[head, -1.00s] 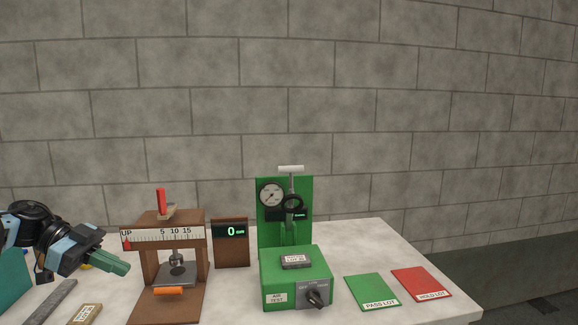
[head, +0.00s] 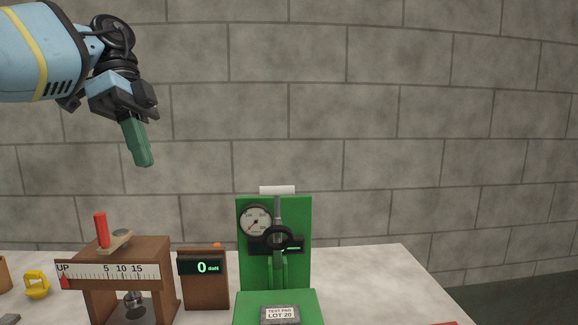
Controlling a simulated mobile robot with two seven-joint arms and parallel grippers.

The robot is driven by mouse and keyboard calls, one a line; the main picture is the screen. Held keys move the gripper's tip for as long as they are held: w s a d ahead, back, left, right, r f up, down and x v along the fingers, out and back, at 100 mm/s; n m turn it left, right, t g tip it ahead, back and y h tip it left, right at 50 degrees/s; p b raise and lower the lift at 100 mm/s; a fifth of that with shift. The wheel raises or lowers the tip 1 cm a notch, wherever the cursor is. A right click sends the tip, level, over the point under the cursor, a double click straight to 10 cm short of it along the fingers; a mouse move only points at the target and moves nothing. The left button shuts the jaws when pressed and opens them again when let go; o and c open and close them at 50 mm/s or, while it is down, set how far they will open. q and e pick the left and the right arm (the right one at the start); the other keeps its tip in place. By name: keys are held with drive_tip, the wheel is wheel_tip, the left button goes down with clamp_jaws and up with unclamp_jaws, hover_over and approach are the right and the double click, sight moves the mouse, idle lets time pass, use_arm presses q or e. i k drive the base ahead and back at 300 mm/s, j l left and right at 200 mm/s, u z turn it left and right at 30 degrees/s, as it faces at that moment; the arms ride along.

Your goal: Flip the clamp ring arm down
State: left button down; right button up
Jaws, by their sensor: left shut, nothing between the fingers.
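The green test stand (head: 300,220) stands on the table right of centre. The black clamp ring (head: 278,238) is on its front, below and right of the round gauge (head: 256,221), and it looks raised above the pad. A grey test pad marked LOT 20 (head: 280,314) lies on the green base below. My left gripper (head: 145,164) is in the air at the upper left, its green fingers shut and empty, pointing down. It is well apart from the clamp ring. My right gripper is out of view.
A brown wooden press (head: 165,292) with a scale and red handle (head: 101,230) stands left of the green stand. A small display reading 0 (head: 206,268) is between them. A yellow object (head: 37,284) is at the far left. Air above the table is free.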

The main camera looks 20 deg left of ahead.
sight(277, 229)
drive_tip(key=i, duration=1.15)
